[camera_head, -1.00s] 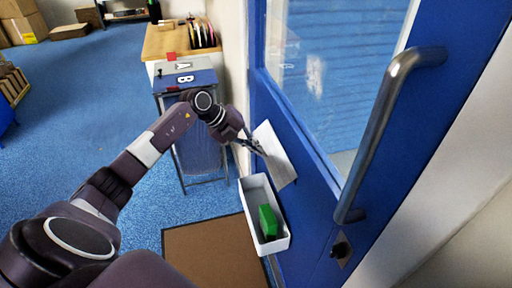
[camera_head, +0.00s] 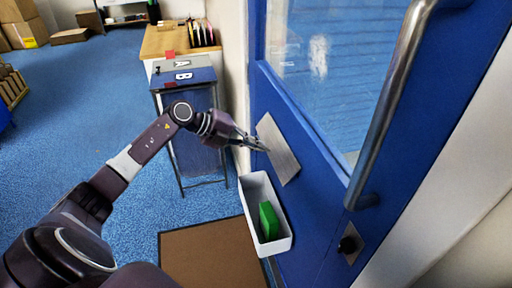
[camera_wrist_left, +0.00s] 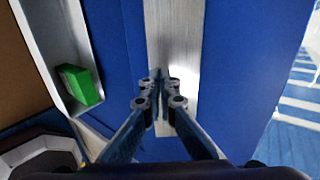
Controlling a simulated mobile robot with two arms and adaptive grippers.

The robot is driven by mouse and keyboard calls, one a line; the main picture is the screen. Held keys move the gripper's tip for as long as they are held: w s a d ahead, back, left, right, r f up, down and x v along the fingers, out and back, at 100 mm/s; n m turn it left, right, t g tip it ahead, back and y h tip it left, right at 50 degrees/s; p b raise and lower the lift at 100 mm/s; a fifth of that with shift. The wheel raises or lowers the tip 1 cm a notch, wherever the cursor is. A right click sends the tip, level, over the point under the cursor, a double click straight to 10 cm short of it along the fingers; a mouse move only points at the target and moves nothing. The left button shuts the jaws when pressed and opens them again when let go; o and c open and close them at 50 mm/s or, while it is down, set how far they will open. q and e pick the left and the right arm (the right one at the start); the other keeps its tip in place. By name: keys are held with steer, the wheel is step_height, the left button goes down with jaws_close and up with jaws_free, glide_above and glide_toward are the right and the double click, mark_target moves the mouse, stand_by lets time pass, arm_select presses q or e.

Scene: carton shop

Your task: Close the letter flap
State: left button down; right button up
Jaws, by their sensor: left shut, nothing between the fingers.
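The letter flap (camera_head: 281,152) is a silver-grey rectangular plate on the lower part of the blue door (camera_head: 313,185). It looks flat against the door in the head view. In the left wrist view the flap (camera_wrist_left: 174,35) runs upright through the middle, with a bright reflection. My left gripper (camera_head: 264,148) is shut and empty, its tips at the left side of the flap. In the wrist view the closed fingertips (camera_wrist_left: 158,80) overlap the flap's lower part; I cannot tell whether they touch it. My right gripper is not in view.
A white bin (camera_head: 247,188) holding a green block (camera_head: 268,221) sits at the door below the flap. A steel handle (camera_head: 392,90) and a dark lock knob (camera_head: 348,245) are at the right. A two-lid stand (camera_head: 185,78) is behind my arm. A brown mat (camera_head: 205,255) lies in front.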

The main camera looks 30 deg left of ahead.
mark_target(268, 152)
arm_select(q)
steer(key=f+t+h+b, duration=0.1)
steer(key=b, duration=0.1)
steer(key=f+t+h+b, duration=0.1)
steer(key=b, duration=0.1)
steer(key=f+t+b, duration=0.1)
steer(key=b, duration=0.1)
steer(key=shift+w+d+h, duration=0.25)
steer(key=shift+h, duration=0.15)
steer(key=shift+w+r+b, duration=0.1)
steer(key=shift+b, duration=0.2)
steer(key=shift+w+d+f, duration=0.2)
steer(key=shift+d+f, duration=0.05)
steer(key=shift+w+d+f, duration=0.3)
steer(key=shift+w+f, duration=0.1)
steer(key=shift+f, duration=0.05)
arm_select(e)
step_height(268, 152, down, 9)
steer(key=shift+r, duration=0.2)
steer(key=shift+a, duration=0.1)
